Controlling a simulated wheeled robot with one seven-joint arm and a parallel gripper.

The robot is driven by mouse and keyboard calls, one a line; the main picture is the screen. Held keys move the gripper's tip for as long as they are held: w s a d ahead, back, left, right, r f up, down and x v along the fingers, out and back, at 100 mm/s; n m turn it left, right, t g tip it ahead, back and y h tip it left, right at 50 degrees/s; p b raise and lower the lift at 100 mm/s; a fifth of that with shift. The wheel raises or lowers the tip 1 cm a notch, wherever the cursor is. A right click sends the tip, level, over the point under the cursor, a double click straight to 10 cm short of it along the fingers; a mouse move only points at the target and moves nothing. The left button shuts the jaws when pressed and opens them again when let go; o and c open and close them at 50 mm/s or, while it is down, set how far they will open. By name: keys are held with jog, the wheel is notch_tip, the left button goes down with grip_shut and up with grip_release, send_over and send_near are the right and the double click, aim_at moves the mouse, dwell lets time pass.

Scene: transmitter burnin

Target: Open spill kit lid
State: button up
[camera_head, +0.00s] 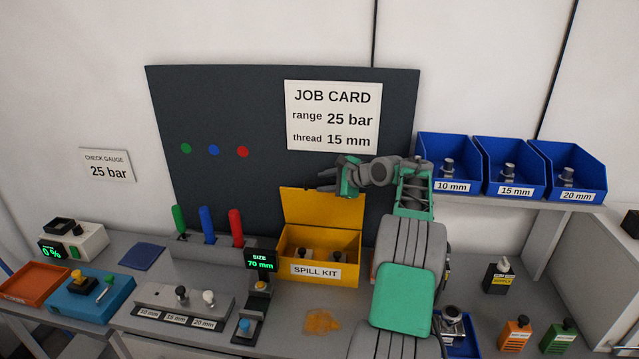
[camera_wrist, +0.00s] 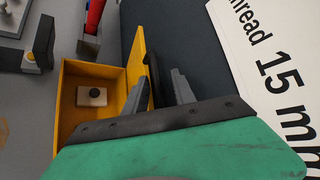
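The spill kit is a yellow box (camera_head: 345,270) with a white "SPILL KIT" label, on the bench in the head view. Its yellow lid (camera_head: 308,207) stands raised at the back edge, and the inside shows. The box (camera_wrist: 70,130) and lid (camera_wrist: 138,55) also show in the wrist view. My gripper (camera_head: 326,181) is at the lid's upper right. In the wrist view my gripper (camera_wrist: 162,92) has its fingers apart, with a dark curved piece, perhaps the lid's handle, between or beside them. Contact with the lid cannot be told.
A dark board with a job card (camera_head: 333,116) stands behind the box. Blue bins (camera_head: 508,185) sit on a shelf to the right. Green, blue and red markers (camera_head: 207,225) stand left of the box. A size gauge (camera_head: 261,285) and an orange-brown spill (camera_head: 321,321) are in front.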

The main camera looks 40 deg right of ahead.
jog(key=a+b+v, duration=0.1)
jog(key=v, duration=0.5)
jog(key=shift+s+d+r, duration=0.25)
jog(key=shift+d+r, duration=0.05)
jog(key=shift+r, duration=0.1)
